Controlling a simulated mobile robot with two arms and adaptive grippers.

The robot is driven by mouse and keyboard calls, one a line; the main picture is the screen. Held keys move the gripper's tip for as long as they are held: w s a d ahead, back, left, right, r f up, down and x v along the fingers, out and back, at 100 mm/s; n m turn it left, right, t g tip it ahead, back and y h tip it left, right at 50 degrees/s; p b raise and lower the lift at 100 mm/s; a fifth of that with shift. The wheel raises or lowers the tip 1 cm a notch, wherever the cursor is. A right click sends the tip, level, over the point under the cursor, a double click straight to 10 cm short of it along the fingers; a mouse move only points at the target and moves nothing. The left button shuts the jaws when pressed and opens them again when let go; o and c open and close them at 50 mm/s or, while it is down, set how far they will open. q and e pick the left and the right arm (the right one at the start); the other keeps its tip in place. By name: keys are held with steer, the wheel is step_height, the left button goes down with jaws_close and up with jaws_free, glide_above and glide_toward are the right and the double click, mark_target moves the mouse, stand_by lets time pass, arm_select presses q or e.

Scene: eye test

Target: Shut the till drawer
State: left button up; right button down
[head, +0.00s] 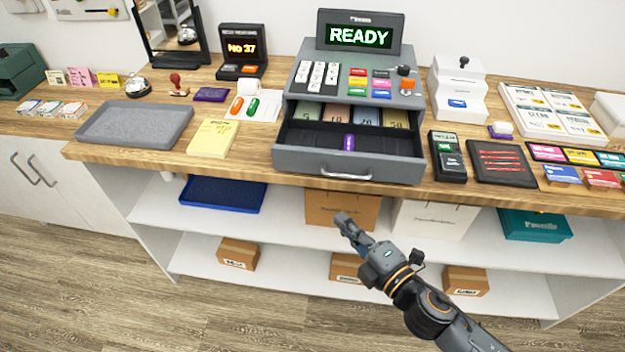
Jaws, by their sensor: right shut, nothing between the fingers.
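The grey till (320,84) stands on the wooden counter, and its screen (358,37) reads READY. Its drawer (290,158) is pulled out toward me. Banknotes (338,116) lie in the back compartments, and a small purple item (348,142) is in the front part. A bar handle (345,175) is on the drawer front. My right gripper (343,219) is shut and empty, in front of and below the drawer front, apart from it. My left gripper is not in view.
A grey tray (135,124) and a yellow notepad (212,137) lie left of the drawer. A card terminal (447,157) stands close on its right. Shelves below the counter hold a blue tray (222,194), cardboard boxes (238,253) and a teal box (535,225).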

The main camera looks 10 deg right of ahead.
mark_target(320, 123)
steer(key=shift+n+y, duration=0.6)
steer(key=w+a+r+p, duration=0.1)
steer(key=w, duration=0.2)
steer(key=w+a+r+p, duration=0.1)
steer(key=w+a, duration=0.1)
steer(key=w, duration=0.2)
steer(key=w+a+r+p, duration=0.1)
steer(key=w+a, duration=0.1)
steer(key=w, duration=0.1)
steer(key=shift+w+a+r+p, duration=0.2)
steer(key=shift+w+p, duration=0.05)
steer(key=shift+p, duration=0.1)
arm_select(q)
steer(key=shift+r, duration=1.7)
arm_select(e)
steer(key=shift+w+d, duration=0.2)
steer(key=shift+w, duration=0.3)
